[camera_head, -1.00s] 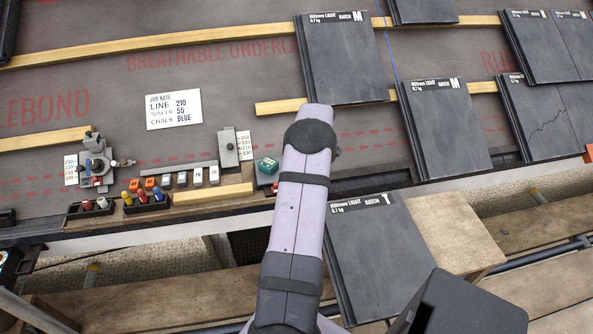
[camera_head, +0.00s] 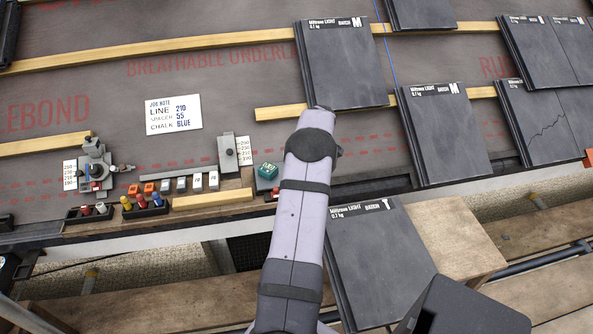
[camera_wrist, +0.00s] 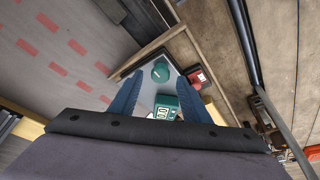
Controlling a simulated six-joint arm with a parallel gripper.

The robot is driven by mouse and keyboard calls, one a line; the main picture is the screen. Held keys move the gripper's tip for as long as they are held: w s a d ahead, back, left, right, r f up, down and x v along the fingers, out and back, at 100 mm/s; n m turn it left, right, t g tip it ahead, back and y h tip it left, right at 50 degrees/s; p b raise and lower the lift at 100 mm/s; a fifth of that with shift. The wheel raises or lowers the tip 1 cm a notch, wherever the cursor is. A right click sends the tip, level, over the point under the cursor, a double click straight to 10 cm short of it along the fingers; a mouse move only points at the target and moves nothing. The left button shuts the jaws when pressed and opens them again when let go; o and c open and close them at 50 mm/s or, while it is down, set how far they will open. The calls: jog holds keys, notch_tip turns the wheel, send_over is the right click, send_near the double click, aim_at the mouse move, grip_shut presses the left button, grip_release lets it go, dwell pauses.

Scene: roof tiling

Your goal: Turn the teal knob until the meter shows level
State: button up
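The teal knob (camera_wrist: 160,71) is a round disc on a pale grey plate in the wrist view. The teal meter (camera_wrist: 165,107) with a small light display lies on the same plate, nearer my gripper; its reading is too small to make out. My gripper (camera_wrist: 159,78) is open, with its two blue fingers spread on either side of the plate and the knob between the tips. I cannot tell whether they touch anything. In the head view the meter (camera_head: 268,170) shows just left of my arm, which hides the gripper and the knob.
A red block (camera_wrist: 197,76) sits right of the plate, beside a wooden edge. In the head view, a batten piece (camera_head: 213,198), a grey slide gauge (camera_head: 229,155) and small spacers stand left of the meter. A slate (camera_head: 380,265) lies right of my arm.

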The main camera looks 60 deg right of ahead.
jog(key=shift+s, duration=0.1)
jog(key=v, duration=0.7)
jog(key=shift+r, duration=0.1)
dwell(0.5)
